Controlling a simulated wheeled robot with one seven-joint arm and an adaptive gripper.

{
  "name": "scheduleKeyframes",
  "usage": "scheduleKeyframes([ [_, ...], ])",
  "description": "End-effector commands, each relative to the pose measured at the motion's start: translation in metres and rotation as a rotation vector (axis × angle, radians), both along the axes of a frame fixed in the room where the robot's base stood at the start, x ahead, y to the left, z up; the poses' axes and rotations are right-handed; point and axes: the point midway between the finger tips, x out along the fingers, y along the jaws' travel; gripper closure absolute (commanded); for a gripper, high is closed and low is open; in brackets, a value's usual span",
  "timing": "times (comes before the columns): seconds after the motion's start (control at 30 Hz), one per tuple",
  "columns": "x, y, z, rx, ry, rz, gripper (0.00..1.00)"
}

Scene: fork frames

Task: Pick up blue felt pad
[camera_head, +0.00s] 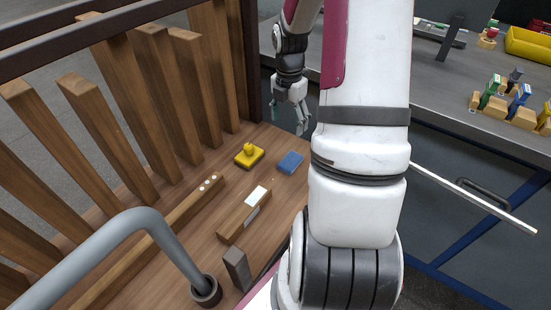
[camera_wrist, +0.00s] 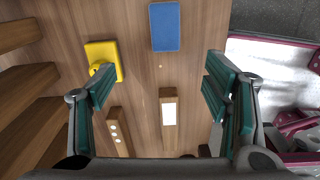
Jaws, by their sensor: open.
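The blue felt pad (camera_head: 290,162) is a flat blue rectangle lying on the wooden surface (camera_head: 200,255). In the wrist view the pad (camera_wrist: 165,27) lies near the top centre, beyond my fingertips and apart from them. My gripper (camera_head: 291,118) is above the surface, up and slightly behind the pad in the head view. In the wrist view my gripper (camera_wrist: 160,80) is open, with its two green-padded fingers spread wide and nothing between them but the surface below.
A yellow block with a knob (camera_head: 249,155) lies left of the pad. A wooden block with a white label (camera_head: 244,215) and a wooden bar with white dots (camera_head: 205,187) lie nearer. Upright wooden slats (camera_head: 123,110) and a grey tube handle (camera_head: 150,225) bound the surface.

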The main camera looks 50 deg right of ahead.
Motion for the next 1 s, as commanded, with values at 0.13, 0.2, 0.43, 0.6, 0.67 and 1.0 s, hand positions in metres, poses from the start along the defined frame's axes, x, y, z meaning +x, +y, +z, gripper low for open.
scheduleKeyframes([
  [0.13, -0.002, -0.012, -0.025, 0.017, 0.001, 0.065, 0.3],
  [0.2, -0.002, -0.013, -0.032, 0.02, 0.002, 0.076, 0.3],
  [0.43, -0.002, -0.013, -0.072, 0.021, 0.004, 0.077, 0.3],
  [0.6, -0.002, -0.013, -0.099, 0.02, 0.003, 0.077, 0.3],
  [0.67, -0.003, -0.013, -0.105, 0.02, 0.003, 0.076, 0.3],
  [1.0, -0.005, -0.013, -0.128, 0.02, 0.003, 0.075, 0.3],
])
